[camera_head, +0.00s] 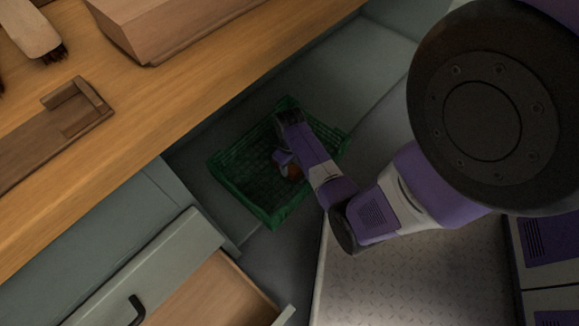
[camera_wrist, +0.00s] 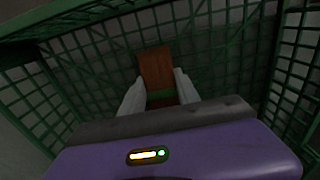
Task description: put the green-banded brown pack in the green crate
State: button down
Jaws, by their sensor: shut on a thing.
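The green crate (camera_head: 240,184) stands low, below the worktop's edge, in the middle of the head view. Its mesh walls (camera_wrist: 88,50) surround my gripper in the wrist view. The brown pack (camera_wrist: 155,68) with a green band (camera_wrist: 160,95) is between the two pale fingers of my gripper (camera_wrist: 160,96), which is shut on it. In the head view my gripper (camera_head: 284,160) reaches down into the crate and a small brown part of the pack (camera_head: 293,172) shows beside it. I cannot tell whether the pack touches the crate's floor.
A wooden worktop (camera_head: 150,100) runs above the crate at left, with a brush (camera_head: 32,28), a wooden box (camera_head: 170,28) and a wooden jig (camera_head: 60,130) on it. A drawer (camera_head: 205,295) stands open at the lower left. The crate's walls are close around my gripper.

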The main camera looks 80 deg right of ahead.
aim_at(290, 166)
jog(key=c, duration=0.9)
grip_release()
notch_tip(290, 166, up, 12)
jog(key=p, duration=0.6)
jog(key=a+r+n+t+h, duration=0.2)
jog(key=a+t, duration=0.1)
jog(key=a, duration=0.6)
jog(key=a+r+n+t+h, duration=0.2)
jog(key=a+t, duration=0.1)
jog(key=a, duration=0.6)
jog(key=s+a+r+t+y, duration=0.1)
jog(key=a+r+t, duration=0.2)
jog(key=r, duration=0.6)
jog(key=s+a+r+n+t+y, duration=0.1)
jog(key=s+a+r+t, duration=0.1)
jog(key=a+r, duration=0.3)
jog(key=s+a+r+n+t+y, duration=0.1)
jog(key=a+r+t, duration=0.3)
jog(key=r, duration=0.9)
jog(key=shift+s+a+r+y, duration=0.2)
jog(key=shift+s+r+y, duration=0.05)
jog(key=shift+s+y, duration=0.3)
